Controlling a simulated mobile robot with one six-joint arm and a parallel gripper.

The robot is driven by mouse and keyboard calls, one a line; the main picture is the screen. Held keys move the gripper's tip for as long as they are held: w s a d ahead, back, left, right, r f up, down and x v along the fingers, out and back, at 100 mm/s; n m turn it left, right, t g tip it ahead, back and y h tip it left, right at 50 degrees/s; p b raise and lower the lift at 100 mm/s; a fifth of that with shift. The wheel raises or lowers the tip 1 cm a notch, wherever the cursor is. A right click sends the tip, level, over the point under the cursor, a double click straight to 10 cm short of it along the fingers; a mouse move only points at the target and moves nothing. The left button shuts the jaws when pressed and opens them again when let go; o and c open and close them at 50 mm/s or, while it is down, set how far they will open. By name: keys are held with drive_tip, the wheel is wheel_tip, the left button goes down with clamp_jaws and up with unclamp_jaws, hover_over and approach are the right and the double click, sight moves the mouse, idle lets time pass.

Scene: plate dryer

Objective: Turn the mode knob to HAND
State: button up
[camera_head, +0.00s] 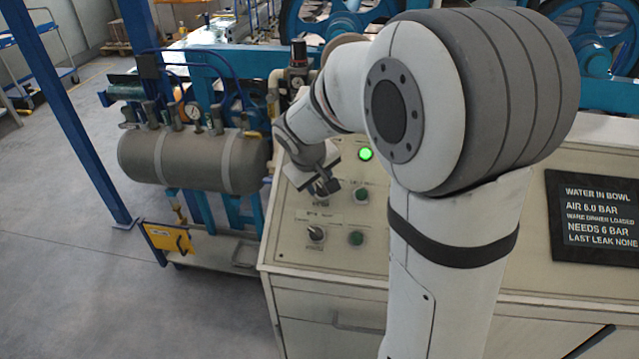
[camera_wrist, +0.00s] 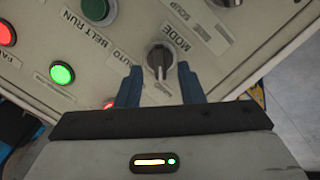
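The mode knob (camera_wrist: 160,58) is a dark round selector with a pale pointer bar, on the cream panel beside the MODE label (camera_wrist: 177,38). An AUTO label (camera_wrist: 119,59) is to its left in the wrist view. Another small label below the knob is partly hidden and hard to read. My gripper (camera_wrist: 160,72) is open, with one blue finger on each side of the bar and gaps on both sides. In the head view my gripper (camera_head: 325,187) is down at the panel and hides the knob.
A second selector knob (camera_head: 316,233) and green buttons (camera_head: 355,238) are close by on the panel (camera_head: 285,250). A lit green lamp (camera_head: 366,154) is above. A grey tank (camera_head: 190,158) stands to the left. A dark status board (camera_head: 595,218) is at the right.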

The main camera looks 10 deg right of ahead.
drive_tip(key=v, duration=0.6)
drive_tip(key=shift+r, duration=0.2)
drive_tip(key=shift+s, duration=0.15)
drive_tip(key=s+d+f+m+y, duration=0.1)
drive_tip(key=s+m, duration=0.1)
drive_tip(key=s, duration=0.8)
drive_tip(key=s+d+m+g+y, duration=0.1)
drive_tip(key=s+m+y, duration=0.1)
drive_tip(key=s, duration=0.9)
drive_tip(key=shift+d+f, duration=0.25)
drive_tip(key=shift+f, duration=0.1)
